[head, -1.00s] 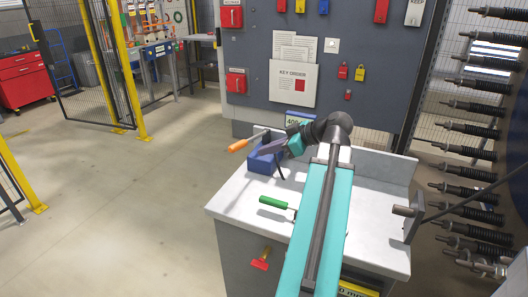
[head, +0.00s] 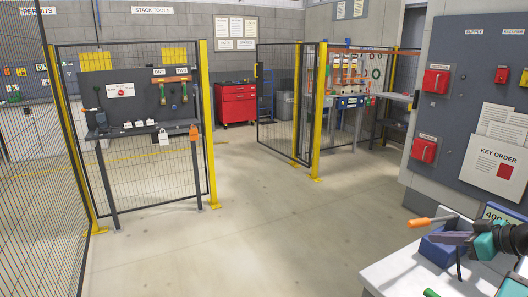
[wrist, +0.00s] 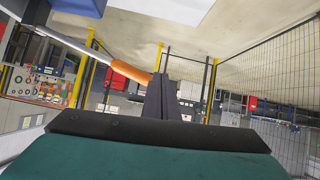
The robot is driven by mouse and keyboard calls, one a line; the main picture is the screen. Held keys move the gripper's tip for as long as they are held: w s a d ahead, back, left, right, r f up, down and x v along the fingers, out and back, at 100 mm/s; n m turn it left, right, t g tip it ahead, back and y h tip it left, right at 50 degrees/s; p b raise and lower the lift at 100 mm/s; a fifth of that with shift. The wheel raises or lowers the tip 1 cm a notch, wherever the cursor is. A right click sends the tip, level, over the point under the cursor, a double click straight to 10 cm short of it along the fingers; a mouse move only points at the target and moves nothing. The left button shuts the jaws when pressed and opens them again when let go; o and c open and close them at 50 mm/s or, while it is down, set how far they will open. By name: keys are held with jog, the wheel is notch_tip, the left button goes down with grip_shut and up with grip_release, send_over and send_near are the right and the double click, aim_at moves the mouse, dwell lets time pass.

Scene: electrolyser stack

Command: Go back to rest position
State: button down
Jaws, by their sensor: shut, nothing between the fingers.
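My gripper (head: 445,238) is at the right edge of the head view, over the grey-white worktop (head: 392,272). It is shut and empty. In the wrist view its two dark fingers (wrist: 168,84) lie together in the middle. A blue block (head: 436,250) on the worktop sits just below and beside the fingers. An orange-handled tool (head: 418,222) is at the block, its handle pointing left; the orange handle (wrist: 131,72) also shows left of the fingers in the wrist view. Most of my arm is outside the head view.
A green handle (head: 431,293) shows at the worktop's lower edge. Behind stands a dark panel (head: 468,95) with red boxes and a key-order sheet. Left are yellow-posted mesh fences (head: 205,120), a tool board (head: 125,95) and a red cabinet (head: 236,104). The floor between is clear.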

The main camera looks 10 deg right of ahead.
jog(key=w+a+f+n+g+y, duration=0.2)
jog(key=w+a+f+y, duration=0.1)
jog(key=w+a+f, duration=0.6)
jog(key=w+a+f+n+g+y, duration=0.1)
jog(key=a+f+g+y, duration=0.4)
jog(key=a+f, duration=2.1)
jog(key=s+a+f+g+h, duration=0.5)
jog(key=s+a+f+g, duration=0.3)
jog(key=s+a+f, duration=0.9)
jog(key=s+d+f+m+g+h, duration=0.1)
jog(key=s+d+f+m+h, duration=0.5)
jog(key=s+d+f, duration=0.2)
notch_tip(320, 180, down, 3)
jog(key=shift+s+d+r+m, duration=0.2)
jog(key=shift+s+d+m, duration=0.1)
jog(key=shift+m, duration=0.1)
